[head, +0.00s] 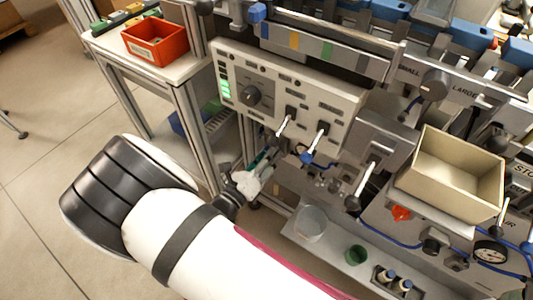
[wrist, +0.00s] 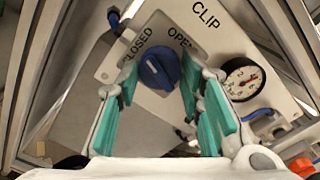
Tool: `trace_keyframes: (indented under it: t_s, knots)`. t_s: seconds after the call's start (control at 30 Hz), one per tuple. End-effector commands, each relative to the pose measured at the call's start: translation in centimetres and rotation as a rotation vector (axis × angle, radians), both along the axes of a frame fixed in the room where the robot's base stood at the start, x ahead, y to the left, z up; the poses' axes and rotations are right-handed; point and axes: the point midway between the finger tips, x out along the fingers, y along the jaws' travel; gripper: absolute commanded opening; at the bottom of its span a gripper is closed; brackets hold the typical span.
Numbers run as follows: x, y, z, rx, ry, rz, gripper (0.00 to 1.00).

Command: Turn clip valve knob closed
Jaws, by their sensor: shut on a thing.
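The clip valve knob (wrist: 157,70) is round and dark blue on a light plate in the wrist view. The plate reads CLIP, with CLOSED to the left of the knob and OPEN above right. My gripper (wrist: 160,77) has one green-padded finger on each side of the knob and is shut on it. Which word the knob points to is not clear. In the head view my gripper (head: 262,165) is low beside the machine, under the control panel, and I cannot make out the knob there.
A round gauge (wrist: 241,78) sits right of the knob. In the head view, a control panel (head: 330,97) with levers is above my gripper. A clear cup (head: 310,223) and a cream bin (head: 455,175) are to the right. An orange bin (head: 156,40) stands on a left-hand table.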

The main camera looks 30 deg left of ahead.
Motion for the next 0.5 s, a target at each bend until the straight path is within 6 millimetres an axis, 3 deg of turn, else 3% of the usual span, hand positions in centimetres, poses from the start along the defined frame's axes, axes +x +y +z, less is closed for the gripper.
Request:
trace_keyframes:
  t_s: [0.5]
  knots:
    - [-0.14,0.06,-0.09,-0.277,0.025,0.002,0.06]
